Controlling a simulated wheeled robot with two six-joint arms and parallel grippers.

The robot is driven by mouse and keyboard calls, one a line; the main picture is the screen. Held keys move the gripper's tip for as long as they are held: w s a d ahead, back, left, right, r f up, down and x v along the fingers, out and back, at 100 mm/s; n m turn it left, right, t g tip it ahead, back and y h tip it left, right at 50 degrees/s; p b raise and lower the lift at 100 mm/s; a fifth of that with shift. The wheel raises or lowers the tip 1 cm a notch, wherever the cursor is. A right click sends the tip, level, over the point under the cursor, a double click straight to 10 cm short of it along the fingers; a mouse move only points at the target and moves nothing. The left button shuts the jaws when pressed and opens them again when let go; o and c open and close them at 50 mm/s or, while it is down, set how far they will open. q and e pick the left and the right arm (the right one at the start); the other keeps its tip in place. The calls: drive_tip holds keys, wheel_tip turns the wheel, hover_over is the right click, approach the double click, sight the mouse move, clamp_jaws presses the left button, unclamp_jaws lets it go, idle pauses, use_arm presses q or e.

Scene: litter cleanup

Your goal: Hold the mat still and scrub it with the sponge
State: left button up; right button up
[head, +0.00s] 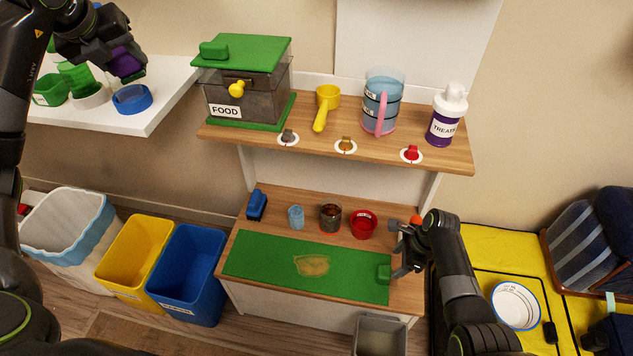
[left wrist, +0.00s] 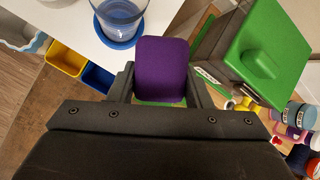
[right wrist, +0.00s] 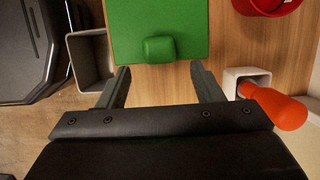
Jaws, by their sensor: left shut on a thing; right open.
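The green mat (head: 250,257) lies flat on the lower wooden counter, with a tan smear (head: 312,265) near its middle. A raised green block (head: 384,273) sits at its right end; it also shows in the right wrist view (right wrist: 160,49). My right gripper (right wrist: 160,70) is open, with its fingers on either side of and just short of that block, not closed on it. My left gripper (left wrist: 162,78) is shut on the purple sponge (left wrist: 162,65), which has a green underside. In the head view the sponge (head: 125,62) is high at upper left, far from the mat.
A blue brush (head: 256,205), light blue cup (head: 296,217), brown-filled jar (head: 330,217) and red bowl (head: 363,223) stand behind the mat. An orange-topped thing (right wrist: 275,107) is beside my right gripper. An upper shelf (head: 215,132) overhangs the counter's back. Bins (head: 187,275) stand left.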

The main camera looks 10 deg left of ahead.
sight(387, 271)
use_arm(q)
drive_tip(key=shift+s+f+b, duration=0.2)
drive_tip(key=shift+f+b, duration=0.3)
drive_tip(key=shift+f, duration=0.05)
use_arm(e)
drive_tip(key=b+x, duration=0.6)
drive_tip(key=x, duration=0.2)
drive_tip(key=shift+f+b, duration=0.1)
drive_tip(key=shift+b, duration=0.2)
drive_tip(key=shift+a+f, duration=0.1)
drive_tip(key=shift+f, duration=0.25)
use_arm(q)
wheel_tip(387, 271, down, 7)
drive_tip(key=shift+w, duration=0.1)
use_arm(e)
clamp_jaws()
